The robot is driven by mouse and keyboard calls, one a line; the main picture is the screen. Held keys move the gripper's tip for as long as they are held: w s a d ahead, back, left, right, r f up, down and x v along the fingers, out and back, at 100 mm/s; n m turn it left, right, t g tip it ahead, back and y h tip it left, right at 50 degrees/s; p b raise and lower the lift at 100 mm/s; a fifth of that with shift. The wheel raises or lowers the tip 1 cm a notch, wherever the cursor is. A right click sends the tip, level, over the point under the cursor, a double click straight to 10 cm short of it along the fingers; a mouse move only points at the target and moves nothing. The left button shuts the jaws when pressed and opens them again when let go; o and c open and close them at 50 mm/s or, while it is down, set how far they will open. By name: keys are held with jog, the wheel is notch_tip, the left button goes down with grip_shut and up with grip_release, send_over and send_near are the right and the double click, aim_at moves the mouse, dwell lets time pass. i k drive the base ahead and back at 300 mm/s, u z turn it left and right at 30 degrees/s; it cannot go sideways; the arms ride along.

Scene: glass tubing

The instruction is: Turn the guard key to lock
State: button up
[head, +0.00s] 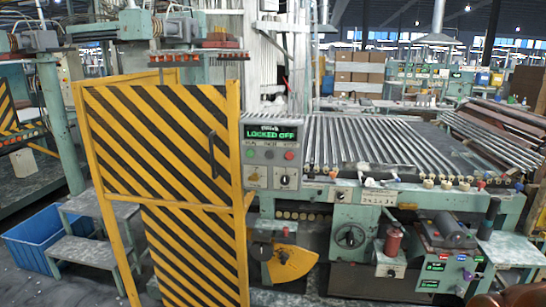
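A grey control panel (272,151) stands just right of the striped guard. Its screen (270,134) reads "LOCKED OFF" in green letters. Two small rotary switches sit low on the panel, a left one (253,178) with a yellowish surround and a right one (286,180) with a dark knob. I cannot tell which is the guard key, nor read their positions. The yellow and black striped guard door (165,190) with a dark handle (212,155) stands upright at left; whether it is latched cannot be told. My gripper is not in view.
A green machine bench carries rows of glass tubes (380,145) at right. A handwheel (350,236), a red canister (392,240) and a yellow quadrant plate (291,264) sit on its front. Grey steps (85,250) and a blue bin (35,238) stand at far left.

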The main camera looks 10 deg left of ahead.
aim_at(255, 177)
jog(key=u, duration=0.1)
jog(key=k, duration=1.3)
jog(key=z, duration=0.05)
jog(key=i, duration=0.5)
jog(key=u, duration=0.75)
jog(key=i, duration=1.1)
jog(key=z, duration=0.25)
jog(key=k, duration=0.5)
